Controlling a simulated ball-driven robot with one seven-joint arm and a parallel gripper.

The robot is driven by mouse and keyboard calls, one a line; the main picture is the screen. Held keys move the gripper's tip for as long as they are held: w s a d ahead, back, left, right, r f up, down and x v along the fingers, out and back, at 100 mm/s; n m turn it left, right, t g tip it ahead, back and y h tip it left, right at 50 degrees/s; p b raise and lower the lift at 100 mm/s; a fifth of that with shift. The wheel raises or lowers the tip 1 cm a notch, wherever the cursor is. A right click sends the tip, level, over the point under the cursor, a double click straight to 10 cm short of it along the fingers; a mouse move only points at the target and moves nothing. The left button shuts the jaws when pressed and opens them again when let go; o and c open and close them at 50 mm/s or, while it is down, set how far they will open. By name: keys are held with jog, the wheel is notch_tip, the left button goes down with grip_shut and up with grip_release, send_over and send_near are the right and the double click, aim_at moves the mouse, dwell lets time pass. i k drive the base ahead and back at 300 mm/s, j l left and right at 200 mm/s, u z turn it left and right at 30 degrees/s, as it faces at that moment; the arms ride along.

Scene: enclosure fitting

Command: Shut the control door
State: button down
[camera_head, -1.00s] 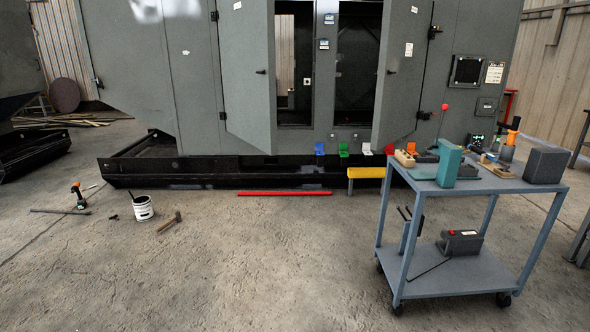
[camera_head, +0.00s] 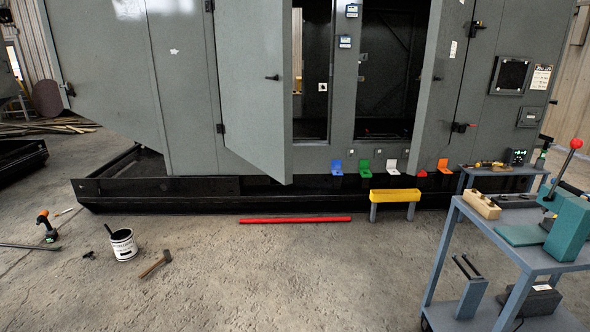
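The grey enclosure has two open door leaves. The left leaf (camera_head: 250,100) is swung out from a hinge on its left, with a dark handle near its free edge. The right leaf (camera_head: 438,110) is also swung out, with its hinge side at the right. Between them are dark openings, split by a grey post (camera_head: 344,100) with small labels. I cannot tell from any readable label which leaf is the control door. My gripper is not in view, and nothing is seen touching either leaf.
A blue-grey cart (camera_head: 530,252) stands at the right front with a teal device (camera_head: 568,228). A paint bucket (camera_head: 123,245) and hammer (camera_head: 155,263) are at left. The middle floor is clear.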

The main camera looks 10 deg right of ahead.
aim_at(449, 28)
jog(key=i+z, duration=0.1)
jog(key=i, duration=1.8)
jog(key=i+z, duration=0.25)
jog(key=i, duration=0.3)
jog(key=i+j+z, duration=0.25)
jog(key=i, duration=0.3)
jog(key=i+j+z, duration=0.1)
jog(key=i+z, duration=0.15)
jog(key=i, duration=0.3)
